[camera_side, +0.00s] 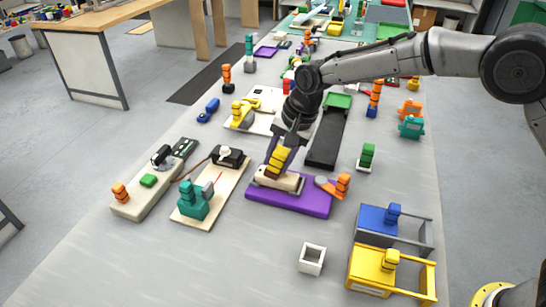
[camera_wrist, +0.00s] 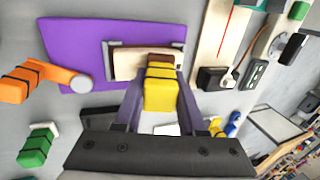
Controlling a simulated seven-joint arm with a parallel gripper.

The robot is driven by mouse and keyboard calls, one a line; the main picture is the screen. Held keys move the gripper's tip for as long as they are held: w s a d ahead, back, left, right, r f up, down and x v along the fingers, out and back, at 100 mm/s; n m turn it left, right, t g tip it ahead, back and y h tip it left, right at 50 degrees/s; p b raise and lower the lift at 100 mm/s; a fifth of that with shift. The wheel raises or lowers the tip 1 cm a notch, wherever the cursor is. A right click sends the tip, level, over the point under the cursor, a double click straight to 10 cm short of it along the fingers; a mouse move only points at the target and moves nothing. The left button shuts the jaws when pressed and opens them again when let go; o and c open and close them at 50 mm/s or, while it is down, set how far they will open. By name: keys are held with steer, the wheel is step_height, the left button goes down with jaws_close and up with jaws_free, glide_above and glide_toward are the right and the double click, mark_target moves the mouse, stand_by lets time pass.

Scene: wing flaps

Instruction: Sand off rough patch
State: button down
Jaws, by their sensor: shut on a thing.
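My gripper (camera_side: 278,157) is shut on a yellow block with dark bands (camera_side: 277,162), which shows between my fingers in the wrist view (camera_wrist: 160,90). The block is over a pale wooden piece (camera_side: 265,178), touching or just above it; I cannot tell which. The wooden piece (camera_wrist: 125,63) sits in grey corner brackets on a purple board (camera_side: 290,203). A small brown area (camera_wrist: 161,58) shows at the block's far end; I cannot tell whether it is the rough patch or part of the block. The block hides part of the wood.
An orange tool with a round grey disc (camera_side: 335,187) stands at the board's right end. A black tray (camera_side: 327,138) lies behind. A white square frame (camera_side: 312,259) is in front, with clear table around it.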

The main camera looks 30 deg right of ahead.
steer(key=shift+s+d, duration=0.25)
steer(key=shift+w+a+f, duration=0.1)
steer(key=shift+w+a, duration=0.75)
steer(key=shift+s+d, duration=0.4)
steer(key=shift+s, duration=0.05)
stand_by(0.4)
steer(key=shift+s+d, duration=0.75)
steer(key=shift+d, duration=0.05)
steer(key=shift+s+d, duration=0.4)
stand_by(0.4)
steer(key=shift+s+d, duration=0.1)
